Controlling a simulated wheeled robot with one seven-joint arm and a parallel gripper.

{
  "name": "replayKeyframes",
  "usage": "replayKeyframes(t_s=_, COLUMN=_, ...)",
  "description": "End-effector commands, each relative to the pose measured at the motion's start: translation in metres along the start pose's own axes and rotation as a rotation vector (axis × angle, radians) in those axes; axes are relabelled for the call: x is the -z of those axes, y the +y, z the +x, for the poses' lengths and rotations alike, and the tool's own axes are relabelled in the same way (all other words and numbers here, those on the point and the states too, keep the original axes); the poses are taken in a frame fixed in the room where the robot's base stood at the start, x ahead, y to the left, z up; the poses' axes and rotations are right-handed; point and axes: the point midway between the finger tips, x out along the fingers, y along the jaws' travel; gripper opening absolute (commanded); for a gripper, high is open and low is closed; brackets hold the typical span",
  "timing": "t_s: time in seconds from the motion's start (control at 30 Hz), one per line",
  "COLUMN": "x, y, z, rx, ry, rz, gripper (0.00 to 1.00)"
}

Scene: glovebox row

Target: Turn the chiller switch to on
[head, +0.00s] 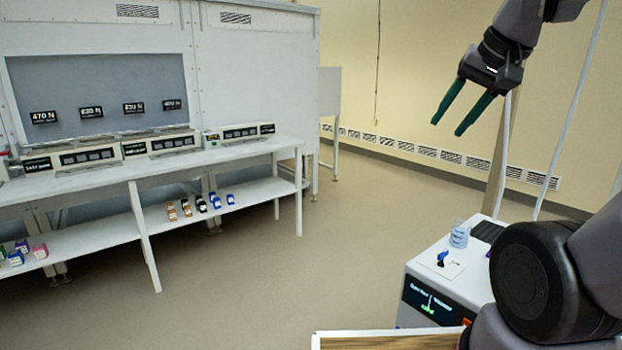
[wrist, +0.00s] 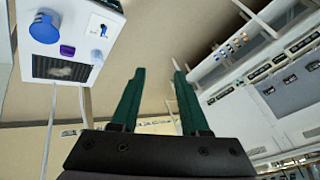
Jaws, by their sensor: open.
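The chiller (head: 470,282) is a white box at the lower right of the head view, with a dark display showing green text on its front. A small blue switch (head: 442,257) stands on a white plate on its top; I cannot read its marks or tell its setting. In the wrist view the chiller (wrist: 75,22) is at the upper left, and the switch (wrist: 103,30) shows small on its plate. My gripper (head: 447,128) is open and empty, high above and well apart from the chiller. Its two green fingers (wrist: 158,78) show spread in the wrist view.
A clear bluish beaker (head: 460,236) stands on the chiller behind the switch. A purple block (wrist: 67,50) lies on the chiller top near a dark grille. A bench (head: 230,150) with several instruments runs along the left. The floor between is clear.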

Motion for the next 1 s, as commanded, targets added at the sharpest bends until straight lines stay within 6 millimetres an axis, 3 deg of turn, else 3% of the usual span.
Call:
replayKeyframes(t_s=0.07, x=-0.008, y=-0.001, z=-0.009, rx=0.003, ry=0.027, rz=-0.024, gripper=0.45)
replayKeyframes(t_s=0.1, x=-0.011, y=-0.001, z=-0.012, rx=0.003, ry=0.033, rz=-0.032, gripper=0.53)
replayKeyframes(t_s=0.2, x=-0.014, y=-0.001, z=-0.015, rx=0.003, ry=0.041, rz=-0.042, gripper=0.90)
replayKeyframes(t_s=0.47, x=-0.006, y=0.002, z=-0.005, rx=-0.037, ry=0.026, rz=-0.075, gripper=0.90)
replayKeyframes(t_s=0.67, x=0.029, y=0.023, z=0.043, rx=-0.190, ry=-0.066, rz=-0.245, gripper=0.90)
replayKeyframes(t_s=1.0, x=0.076, y=0.084, z=0.157, rx=-0.317, ry=-0.338, rz=-0.615, gripper=0.90)
